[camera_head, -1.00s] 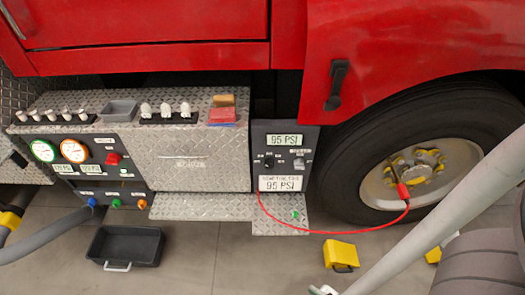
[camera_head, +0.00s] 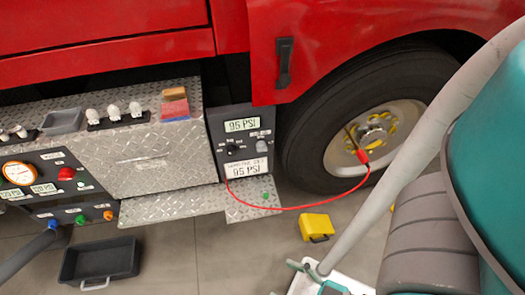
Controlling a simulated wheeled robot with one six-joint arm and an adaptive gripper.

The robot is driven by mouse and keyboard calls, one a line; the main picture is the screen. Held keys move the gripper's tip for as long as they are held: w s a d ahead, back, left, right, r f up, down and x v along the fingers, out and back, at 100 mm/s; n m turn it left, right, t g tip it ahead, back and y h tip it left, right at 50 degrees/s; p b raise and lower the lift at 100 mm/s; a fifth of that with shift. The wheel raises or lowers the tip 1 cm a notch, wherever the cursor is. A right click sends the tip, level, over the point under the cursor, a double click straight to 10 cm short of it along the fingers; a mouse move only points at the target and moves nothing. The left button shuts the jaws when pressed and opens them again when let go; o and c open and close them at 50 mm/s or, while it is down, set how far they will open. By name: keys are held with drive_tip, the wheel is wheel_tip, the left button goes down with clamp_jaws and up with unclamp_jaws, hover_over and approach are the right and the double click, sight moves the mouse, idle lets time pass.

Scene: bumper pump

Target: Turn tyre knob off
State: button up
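The dark control panel (camera_head: 214,122) stands beside the truck's front wheel. It bears two displays, both reading 95 PSI. Between them is a small black knob (camera_head: 231,147) on the left and a greyer knob or fitting (camera_head: 262,146) on the right. The knob markings are too small to read, so I cannot tell its setting. A red hose (camera_head: 300,207) runs from the panel to the tyre (camera_head: 302,155), ending at the wheel hub.
A yellow block (camera_head: 317,226) and a black bin (camera_head: 97,262) are on the floor. A diamond-plate step (camera_head: 170,207) juts out below the panel. Floor between bin and block is clear.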

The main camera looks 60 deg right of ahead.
drive_tip(key=w+d+f+m+h, duration=0.3)
drive_tip(key=w+d+f+h, duration=0.15)
drive_tip(key=w+f, duration=0.35)
drive_tip(key=m+g+h, duration=0.2)
drive_tip(key=m+h, duration=0.7)
approach(263, 151)
drive_tip(key=shift+y, duration=0.25)
drive_tip(key=x, duration=1.1)
drive_tip(key=shift+s+f, duration=0.1)
drive_tip(key=shift+f, duration=0.05)
drive_tip(key=shift+c, duration=0.3)
drive_tip(key=c, duration=1)
